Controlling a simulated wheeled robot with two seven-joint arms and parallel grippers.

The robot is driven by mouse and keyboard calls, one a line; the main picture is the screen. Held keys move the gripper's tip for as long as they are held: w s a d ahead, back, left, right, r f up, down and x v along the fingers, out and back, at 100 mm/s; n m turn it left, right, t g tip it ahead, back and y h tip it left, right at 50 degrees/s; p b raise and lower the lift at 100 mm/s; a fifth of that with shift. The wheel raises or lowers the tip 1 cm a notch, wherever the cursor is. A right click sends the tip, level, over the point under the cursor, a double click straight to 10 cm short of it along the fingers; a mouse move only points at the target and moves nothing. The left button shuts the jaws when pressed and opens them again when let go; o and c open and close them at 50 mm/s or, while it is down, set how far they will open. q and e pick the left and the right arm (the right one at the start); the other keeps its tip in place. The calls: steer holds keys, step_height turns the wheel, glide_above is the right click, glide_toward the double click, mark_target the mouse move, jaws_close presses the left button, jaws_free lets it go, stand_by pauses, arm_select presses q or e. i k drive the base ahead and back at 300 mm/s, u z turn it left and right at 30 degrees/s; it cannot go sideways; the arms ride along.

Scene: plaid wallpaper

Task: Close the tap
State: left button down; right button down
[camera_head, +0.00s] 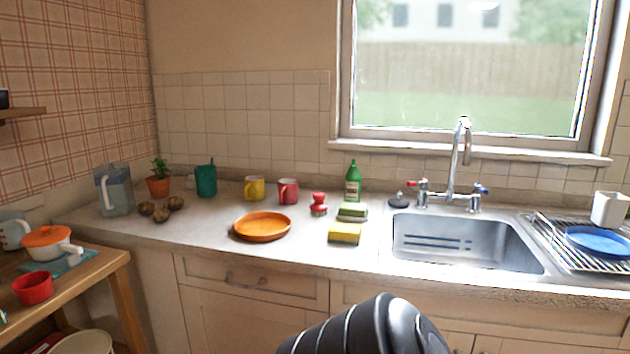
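The tap (453,170) is a chrome mixer with a tall arched spout, standing at the back edge of the sink (465,241). It has a red-marked handle (421,185) on the left and a blue-marked handle (482,190) on the right. I cannot tell whether water runs from the spout. The dark ribbed part at the bottom middle is part of my own arm, well in front of the counter and apart from the tap. Neither of my grippers shows in this view.
Left of the sink are a green bottle (353,182), sponges (345,233), a red brush (319,204) and an orange plate (262,226). A drying rack (562,262) with a blue plate (600,241) and white cup (609,209) stands right. The sink basin is empty.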

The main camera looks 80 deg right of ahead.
mark_target(423, 183)
steer(key=k, duration=1.2)
steer(key=z, duration=0.3)
